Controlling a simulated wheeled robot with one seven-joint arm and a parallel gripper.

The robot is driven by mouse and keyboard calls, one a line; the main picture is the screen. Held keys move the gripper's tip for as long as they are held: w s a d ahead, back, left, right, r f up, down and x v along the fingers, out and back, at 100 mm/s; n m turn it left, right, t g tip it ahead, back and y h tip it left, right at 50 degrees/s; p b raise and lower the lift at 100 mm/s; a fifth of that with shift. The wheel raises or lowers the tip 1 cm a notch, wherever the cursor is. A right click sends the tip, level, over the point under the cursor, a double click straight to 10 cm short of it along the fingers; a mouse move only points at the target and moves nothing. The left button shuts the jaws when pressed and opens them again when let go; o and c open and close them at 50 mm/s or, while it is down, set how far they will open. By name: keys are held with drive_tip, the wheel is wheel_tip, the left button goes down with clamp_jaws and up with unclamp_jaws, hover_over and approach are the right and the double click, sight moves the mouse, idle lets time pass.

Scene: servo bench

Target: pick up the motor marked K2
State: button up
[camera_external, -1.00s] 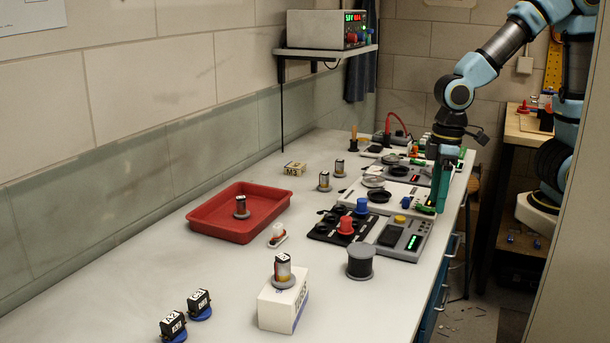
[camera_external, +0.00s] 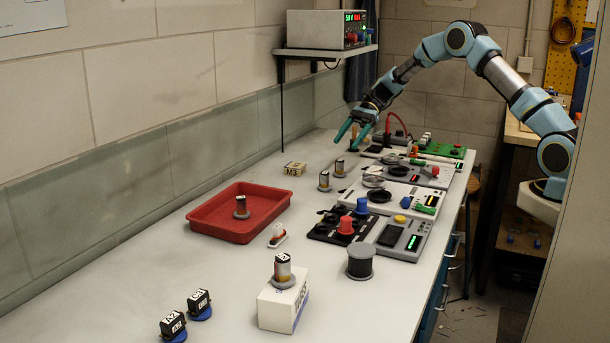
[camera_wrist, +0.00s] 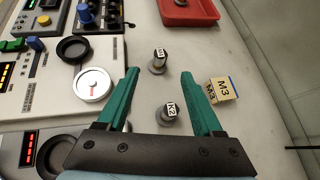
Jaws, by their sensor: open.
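The motor marked K2 (camera_wrist: 168,112) is a small upright cylinder on a grey round base, its label facing up in the wrist view. It shows between my two green fingers there, nearer the palm than the tips. In the external view it appears to be the farther of two small motors (camera_external: 340,168). My gripper (camera_external: 345,146) is open and empty, above the bench at its far end; it also shows in the wrist view (camera_wrist: 160,73). A similar motor (camera_wrist: 159,58) stands just beyond K2; its label is hard to read. It shows in the external view (camera_external: 324,182).
A yellowish box marked M3 (camera_wrist: 222,90) lies beside K2, towards the wall. Grey instrument panels (camera_wrist: 100,108) with dials fill the other side. A red tray (camera_external: 212,230) with a motor inside and more motors stand farther along. The bench between is clear.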

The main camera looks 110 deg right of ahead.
drive_tip(key=s+d+m+t, duration=0.2)
drive_tip(key=s+d, duration=0.3)
drive_tip(key=d, duration=0.1)
approach(337, 165)
drive_tip(key=shift+w+a+m+h, duration=0.2)
drive_tip(key=shift+w+m+h, duration=0.1)
drive_tip(key=shift+w+h, duration=0.1)
drive_tip(key=p+x, duration=0.2)
drive_tip(key=x, duration=0.3)
drive_tip(key=shift+w+a+f, duration=0.15)
drive_tip(key=shift+w+a, duration=0.05)
drive_tip(key=shift+w, duration=0.1)
drive_tip(key=p+x, duration=0.1)
drive_tip(key=x, duration=0.1)
drive_tip(key=p+x, duration=0.2)
drive_tip(key=shift+a, duration=0.25)
drive_tip(key=shift+w+a+f, duration=0.1)
drive_tip(key=shift+w+f, duration=0.1)
drive_tip(key=shift+w, duration=0.1)
clamp_jaws()
